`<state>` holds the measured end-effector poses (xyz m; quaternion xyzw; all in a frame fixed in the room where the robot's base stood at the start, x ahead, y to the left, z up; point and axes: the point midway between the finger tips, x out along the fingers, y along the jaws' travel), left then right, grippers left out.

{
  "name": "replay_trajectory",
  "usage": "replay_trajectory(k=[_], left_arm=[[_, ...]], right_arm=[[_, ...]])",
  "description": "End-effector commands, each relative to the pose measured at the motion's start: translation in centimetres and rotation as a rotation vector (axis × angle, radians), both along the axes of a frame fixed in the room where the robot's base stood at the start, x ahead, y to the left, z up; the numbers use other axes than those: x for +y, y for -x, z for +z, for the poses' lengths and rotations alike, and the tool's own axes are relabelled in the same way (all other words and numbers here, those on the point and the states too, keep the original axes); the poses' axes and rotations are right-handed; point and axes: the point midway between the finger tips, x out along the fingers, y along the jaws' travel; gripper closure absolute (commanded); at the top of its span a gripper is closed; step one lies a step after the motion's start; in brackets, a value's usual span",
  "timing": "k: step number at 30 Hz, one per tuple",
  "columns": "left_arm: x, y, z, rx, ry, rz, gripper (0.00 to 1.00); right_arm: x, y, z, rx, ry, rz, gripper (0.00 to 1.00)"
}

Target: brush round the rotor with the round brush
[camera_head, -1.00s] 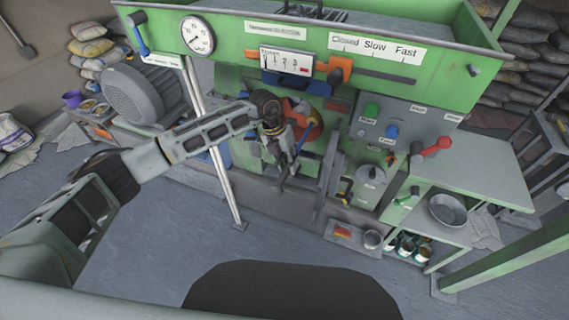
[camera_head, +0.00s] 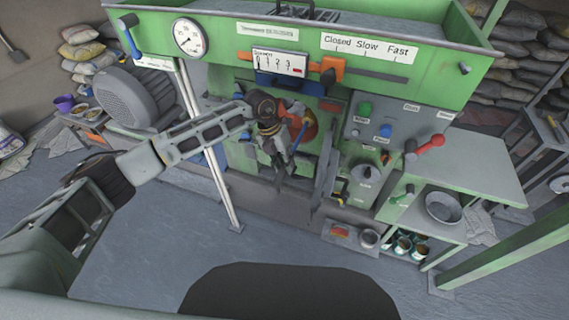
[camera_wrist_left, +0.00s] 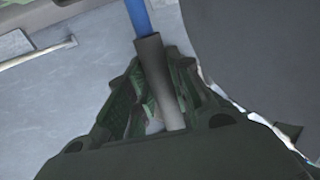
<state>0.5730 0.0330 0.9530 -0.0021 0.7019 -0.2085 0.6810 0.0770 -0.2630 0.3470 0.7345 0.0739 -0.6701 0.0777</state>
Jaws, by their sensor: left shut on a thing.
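My left gripper (camera_head: 280,160) is in front of the green machine in the head view, shut on the round brush. The brush's bristle end cannot be made out. An orange-red round part (camera_head: 308,122), perhaps the rotor, sits in the machine's opening behind the brush, partly hidden by gripper and arm. My right gripper is not in view.
The machine has a control panel (camera_head: 390,130) with a red lever (camera_head: 430,141) to the right of the opening. A metal pole (camera_head: 222,185) stands left of my gripper. A bowl (camera_head: 443,207) sits on the right shelf. The front floor is open.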

Motion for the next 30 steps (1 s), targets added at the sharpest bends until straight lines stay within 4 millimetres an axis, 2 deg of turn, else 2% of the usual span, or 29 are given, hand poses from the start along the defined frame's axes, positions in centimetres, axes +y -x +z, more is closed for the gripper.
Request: replay_trajectory(k=[21, 30], left_arm=[[0.7, -0.3, 3.0, -0.002, 0.001, 0.001, 1.0], [0.8, -0.3, 3.2, -0.001, 0.0, 0.0, 1.0]], right_arm=[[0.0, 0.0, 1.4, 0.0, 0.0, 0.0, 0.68], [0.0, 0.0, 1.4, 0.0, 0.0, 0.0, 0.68]])
